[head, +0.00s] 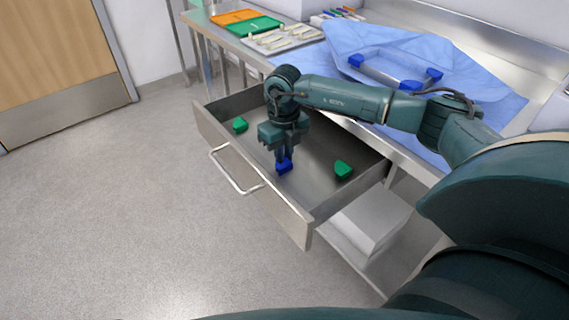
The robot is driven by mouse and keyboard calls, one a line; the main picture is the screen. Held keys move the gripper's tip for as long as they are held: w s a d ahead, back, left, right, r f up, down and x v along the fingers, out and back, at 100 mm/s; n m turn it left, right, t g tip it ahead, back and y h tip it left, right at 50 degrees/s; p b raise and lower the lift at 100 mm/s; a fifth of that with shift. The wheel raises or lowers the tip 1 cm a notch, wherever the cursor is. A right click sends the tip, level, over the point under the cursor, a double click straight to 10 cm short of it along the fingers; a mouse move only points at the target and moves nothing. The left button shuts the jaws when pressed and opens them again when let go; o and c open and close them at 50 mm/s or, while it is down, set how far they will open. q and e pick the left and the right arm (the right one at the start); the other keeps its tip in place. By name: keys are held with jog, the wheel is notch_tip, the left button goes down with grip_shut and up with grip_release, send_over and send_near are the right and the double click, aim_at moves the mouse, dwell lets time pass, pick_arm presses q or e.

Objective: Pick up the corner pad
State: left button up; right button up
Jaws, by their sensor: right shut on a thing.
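A blue corner pad (285,167) is at the fingertips of my right gripper (282,156), low inside the open steel drawer (310,190). The right gripper points down and is shut on this pad. I cannot tell whether the pad still touches the drawer floor. Two green corner pads lie in the drawer, one on the left (240,125) and one on the right (343,169). More blue corner pads (434,75) are on the ends of a clear-looking object on the blue cloth. My left gripper is not in view.
The drawer's front panel and handle (235,175) stick out over the open floor. The steel counter above holds a blue drape (465,85), a tray of small parts (285,38), and orange and green trays (254,26). A pale box (365,222) sits on the shelf below.

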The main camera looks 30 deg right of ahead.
grip_shut()
